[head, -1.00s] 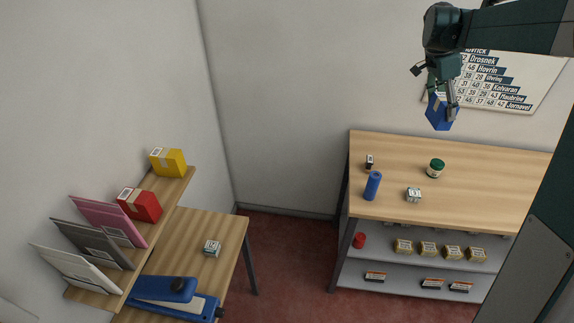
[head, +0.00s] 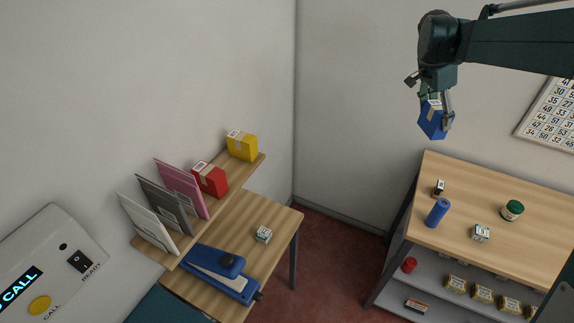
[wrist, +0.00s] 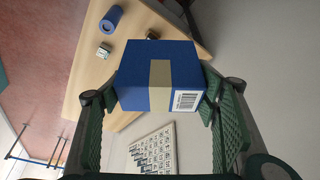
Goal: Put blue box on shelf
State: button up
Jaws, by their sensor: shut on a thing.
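A blue box (head: 433,121) with a tan tape strip and a barcode label is held by my gripper (head: 436,108), high above the right-hand table. In the wrist view the blue box (wrist: 158,80) sits between the two fingers of my gripper (wrist: 160,98), which are shut on it. A wooden wall shelf (head: 150,246) is at the left in the head view, well apart from the box. On it stand a yellow box (head: 242,146), a red box (head: 210,180) and upright pink, grey and white envelopes.
A table below the shelf holds a blue stapler-like device (head: 222,270) and a small white box (head: 264,234). The right-hand table (head: 470,205) holds a blue cylinder (head: 437,213), a green-lidded jar (head: 512,210) and small boxes. A call panel (head: 45,275) is at far left.

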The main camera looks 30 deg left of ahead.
jog(key=s+a+n+t+y+p, duration=0.1)
jog(key=s+a+n, duration=0.35)
jog(key=a, duration=1.25)
jog(key=s+a+n+y+p, duration=0.1)
jog(key=s+a, duration=0.7)
jog(key=a, duration=1)
jog(key=s+a+n+t+y+p, duration=0.15)
jog(key=s+a+n, duration=0.45)
jog(key=s+a, duration=1.8)
jog(key=shift+m+g, duration=0.25)
jog(key=f, duration=0.3)
jog(key=a+f, duration=0.1)
jog(key=f, duration=0.1)
jog(key=shift+w, duration=0.3)
jog(key=shift+f, duration=2.95)
jog(key=shift+f, duration=0.1)
